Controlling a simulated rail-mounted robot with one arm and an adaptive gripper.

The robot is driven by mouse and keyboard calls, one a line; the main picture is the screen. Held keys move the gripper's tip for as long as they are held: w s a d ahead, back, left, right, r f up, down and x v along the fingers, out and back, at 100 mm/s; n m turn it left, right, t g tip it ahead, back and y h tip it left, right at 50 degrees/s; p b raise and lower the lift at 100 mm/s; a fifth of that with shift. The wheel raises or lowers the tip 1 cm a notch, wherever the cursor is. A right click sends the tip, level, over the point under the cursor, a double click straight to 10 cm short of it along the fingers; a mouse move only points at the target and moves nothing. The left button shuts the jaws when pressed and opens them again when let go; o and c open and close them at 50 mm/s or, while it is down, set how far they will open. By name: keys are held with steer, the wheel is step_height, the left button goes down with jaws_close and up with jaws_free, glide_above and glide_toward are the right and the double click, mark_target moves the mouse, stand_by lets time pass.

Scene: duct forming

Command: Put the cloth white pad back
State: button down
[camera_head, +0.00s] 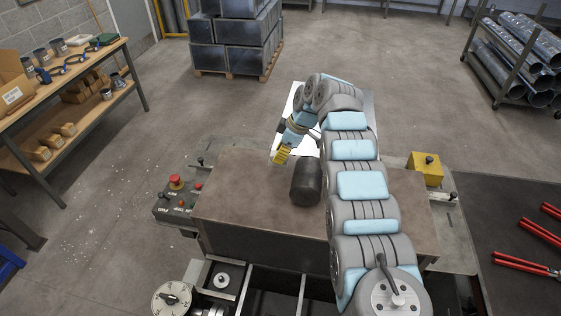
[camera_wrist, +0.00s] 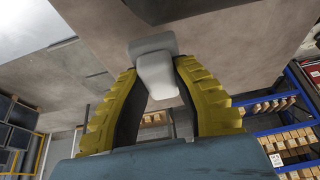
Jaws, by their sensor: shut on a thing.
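My gripper (camera_wrist: 157,72) has yellow ribbed fingers. They are shut on a small white block-like piece, which looks like the cloth white pad (camera_wrist: 158,80), at the fingertips in the wrist view. In the head view my gripper (camera_head: 281,157) points down over the far left part of the brown worktable (camera_head: 240,190). The pad cannot be made out there, and I cannot tell whether it touches anything below.
A pale sheet (camera_head: 293,103) shows behind my arm. A control box (camera_head: 178,203) with a red button is at the left, a yellow box (camera_head: 426,168) at the right.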

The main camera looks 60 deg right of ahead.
steer(key=shift+f, duration=1.85)
steer(key=shift+f, duration=0.15)
steer(key=c, duration=0.9)
jaws_free()
steer(key=shift+s, duration=0.1)
steer(key=shift+c, duration=0.2)
steer(key=shift+d+r, duration=0.1)
steer(key=shift+r, duration=0.35)
steer(key=b+v, duration=0.2)
steer(key=v, duration=0.9)
steer(key=shift+r, duration=0.2)
steer(key=shift+s, duration=0.1)
